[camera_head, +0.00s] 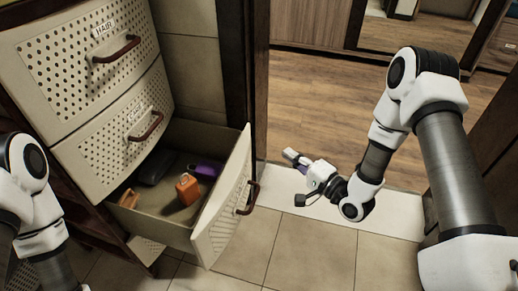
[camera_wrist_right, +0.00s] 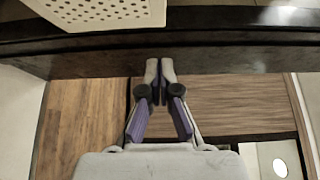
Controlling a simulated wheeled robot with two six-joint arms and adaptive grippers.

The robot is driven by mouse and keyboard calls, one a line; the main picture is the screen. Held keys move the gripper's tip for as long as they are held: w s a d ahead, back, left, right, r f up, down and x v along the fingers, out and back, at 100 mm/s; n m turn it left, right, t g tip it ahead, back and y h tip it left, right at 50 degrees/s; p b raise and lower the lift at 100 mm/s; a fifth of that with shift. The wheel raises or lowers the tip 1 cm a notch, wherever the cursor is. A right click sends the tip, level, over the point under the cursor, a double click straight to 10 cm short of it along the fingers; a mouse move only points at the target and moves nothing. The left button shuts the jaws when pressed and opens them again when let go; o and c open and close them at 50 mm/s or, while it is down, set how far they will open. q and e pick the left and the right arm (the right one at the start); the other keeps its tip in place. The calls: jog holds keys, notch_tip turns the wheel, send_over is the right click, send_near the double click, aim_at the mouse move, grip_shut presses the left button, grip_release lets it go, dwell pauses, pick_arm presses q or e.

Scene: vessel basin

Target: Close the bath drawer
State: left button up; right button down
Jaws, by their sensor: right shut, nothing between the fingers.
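The bath drawer (camera_head: 222,205) is the lowest drawer of the cream perforated cabinet in the head view. It stands pulled out, with its dark red handle (camera_head: 249,198) on the front. Inside lie an orange item (camera_head: 187,189), a purple item (camera_head: 205,170), a dark item (camera_head: 156,166) and a tan item (camera_head: 129,198). My right gripper (camera_head: 291,156) is to the right of the drawer front, apart from it. In the right wrist view its fingers (camera_wrist_right: 160,72) are shut together and empty. My left arm shows at the left edge of the head view; its gripper is out of the picture.
Two upper drawers, one labelled HAIR (camera_head: 84,60), are shut above. A dark post (camera_head: 246,75) stands behind the open drawer. Tiled floor (camera_head: 315,250) is clear to the drawer's right. A wooden floor (camera_head: 325,115) lies beyond the pale threshold.

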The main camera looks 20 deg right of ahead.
pick_arm(q)
notch_tip(320, 180, down, 4)
jog(key=b, duration=0.3)
jog(key=shift+f+b, duration=0.2)
jog(key=shift+b, duration=0.2)
pick_arm(e)
jog(key=w+a, duration=0.6)
jog(key=w, duration=0.1)
jog(key=shift+w+a, duration=0.3)
jog(key=shift+a, duration=0.05)
pick_arm(q)
jog(key=shift+a+r, duration=0.1)
